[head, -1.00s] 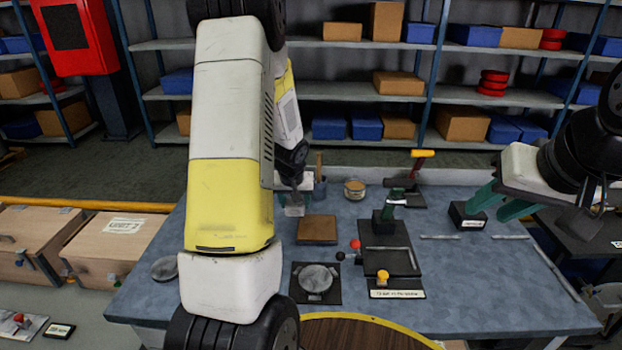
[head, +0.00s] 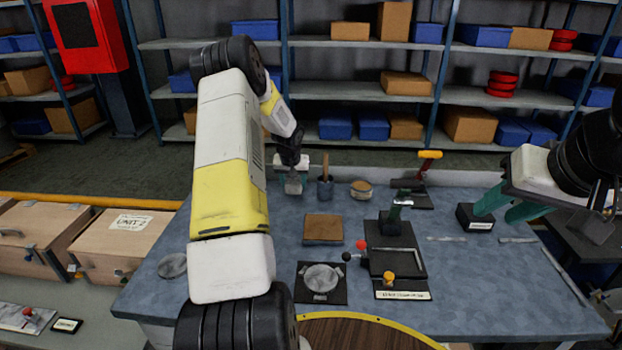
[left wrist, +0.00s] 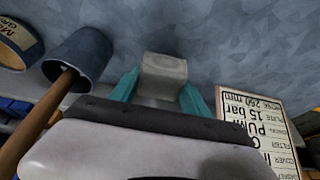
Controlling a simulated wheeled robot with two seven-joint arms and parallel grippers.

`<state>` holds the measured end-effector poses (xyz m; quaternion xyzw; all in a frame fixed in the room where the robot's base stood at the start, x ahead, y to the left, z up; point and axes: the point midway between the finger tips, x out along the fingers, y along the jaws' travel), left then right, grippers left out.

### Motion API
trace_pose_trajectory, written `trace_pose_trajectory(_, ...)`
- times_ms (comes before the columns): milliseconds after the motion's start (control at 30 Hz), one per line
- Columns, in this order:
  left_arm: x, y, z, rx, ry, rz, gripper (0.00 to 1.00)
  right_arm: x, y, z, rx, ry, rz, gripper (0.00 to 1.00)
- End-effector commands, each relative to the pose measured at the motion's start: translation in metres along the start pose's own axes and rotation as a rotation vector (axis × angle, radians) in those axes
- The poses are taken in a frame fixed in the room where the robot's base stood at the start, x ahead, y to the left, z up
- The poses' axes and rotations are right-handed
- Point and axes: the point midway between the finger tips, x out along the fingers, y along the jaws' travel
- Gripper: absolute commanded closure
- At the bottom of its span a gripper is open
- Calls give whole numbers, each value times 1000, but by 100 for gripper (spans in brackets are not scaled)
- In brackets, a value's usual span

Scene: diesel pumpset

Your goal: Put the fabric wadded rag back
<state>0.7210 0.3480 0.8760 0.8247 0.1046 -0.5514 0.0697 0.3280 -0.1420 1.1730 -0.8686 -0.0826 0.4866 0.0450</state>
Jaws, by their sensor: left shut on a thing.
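The wadded rag (head: 293,187) is a small pale grey block near the table's back edge, left of the dark cup. In the left wrist view the rag (left wrist: 165,72) sits between the teal fingers of my left gripper (left wrist: 160,92), which is shut on it. In the head view my left gripper (head: 292,174) is partly hidden by its own wrist. I cannot tell whether the rag touches the table. My right gripper (head: 498,203) is open at the right, its teal fingers spread beside a labelled black block (head: 475,218).
The dark cup (head: 326,193) with a wooden handle stands close to the rag, with a tin (head: 361,189) beyond it. A printed sign (left wrist: 262,130) is on the other side. A brown pad (head: 323,229), black mat (head: 308,297) and black fixture (head: 396,262) lie nearer.

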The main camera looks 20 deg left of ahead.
Motion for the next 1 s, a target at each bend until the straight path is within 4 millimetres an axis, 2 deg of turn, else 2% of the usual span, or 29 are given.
trace_pose_trajectory(100, 15, 0, 7, 0, -2, 0, 90, 0, 0, 0, 0, 0, 0, 64)
trace_pose_trajectory(467, 18, 0, 8, 0, -1, 0, 90, 0, 0, 0, 0, 0, 0, 64)
trace_pose_trajectory(500, 18, 0, 8, 0, -1, 0, 38, 0, 0, 0, 0, 0, 0, 64)
trace_pose_trajectory(567, 18, 0, 8, 0, -1, 0, 27, 0, 0, 0, 0, 0, 0, 64)
trace_pose_trajectory(867, 17, 0, 8, -1, -1, 0, 24, 0, 0, 0, 0, 0, 0, 64)
trace_pose_trajectory(1000, 9, 0, 6, -1, 1, -1, 24, 0, 0, 0, 0, 0, 0, 64)
